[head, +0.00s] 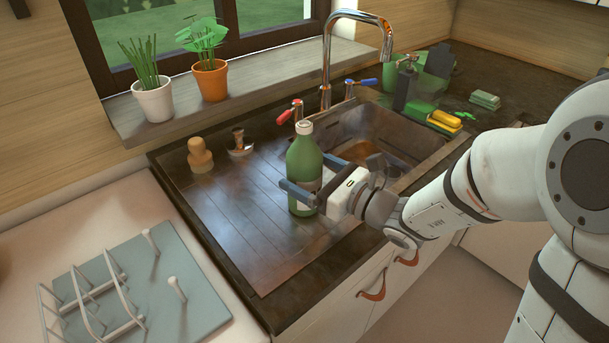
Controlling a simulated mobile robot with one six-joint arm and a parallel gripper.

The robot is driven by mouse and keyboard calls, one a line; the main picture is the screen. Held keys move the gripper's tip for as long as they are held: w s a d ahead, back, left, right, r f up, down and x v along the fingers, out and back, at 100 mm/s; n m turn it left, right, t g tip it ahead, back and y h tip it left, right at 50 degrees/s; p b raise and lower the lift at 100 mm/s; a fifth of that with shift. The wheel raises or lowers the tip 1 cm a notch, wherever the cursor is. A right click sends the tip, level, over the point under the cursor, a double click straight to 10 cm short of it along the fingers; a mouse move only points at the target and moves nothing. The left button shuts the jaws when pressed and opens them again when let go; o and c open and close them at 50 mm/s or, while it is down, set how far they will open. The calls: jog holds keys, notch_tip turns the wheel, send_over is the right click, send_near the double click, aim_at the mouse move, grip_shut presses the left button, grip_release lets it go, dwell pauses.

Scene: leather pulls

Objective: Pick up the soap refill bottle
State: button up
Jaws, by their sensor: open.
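The soap refill bottle (303,160) is green with a white cap and a pale label. It stands upright on the ribbed drainboard, just left of the sink basin. My gripper (301,190) comes in from the right at the height of the bottle's lower half. Its two dark fingers are open and lie on either side of the bottle, one behind and one in front. The near finger hides part of the label. I cannot tell whether either finger touches the bottle.
A wooden-handled brush (199,155) and a small cup-like item (240,143) stand on the drainboard behind the bottle. The chrome faucet (328,60) rises behind the basin (345,135). A grey drying rack (195,290) lies at the left. The drainboard's front left (235,225) is clear.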

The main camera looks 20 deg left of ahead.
jog(key=x, duration=0.3)
jog(key=shift+w+a, duration=0.1)
jog(key=shift+a, duration=0.1)
jog(key=shift+c, duration=0.2)
jog(key=c, duration=1.5)
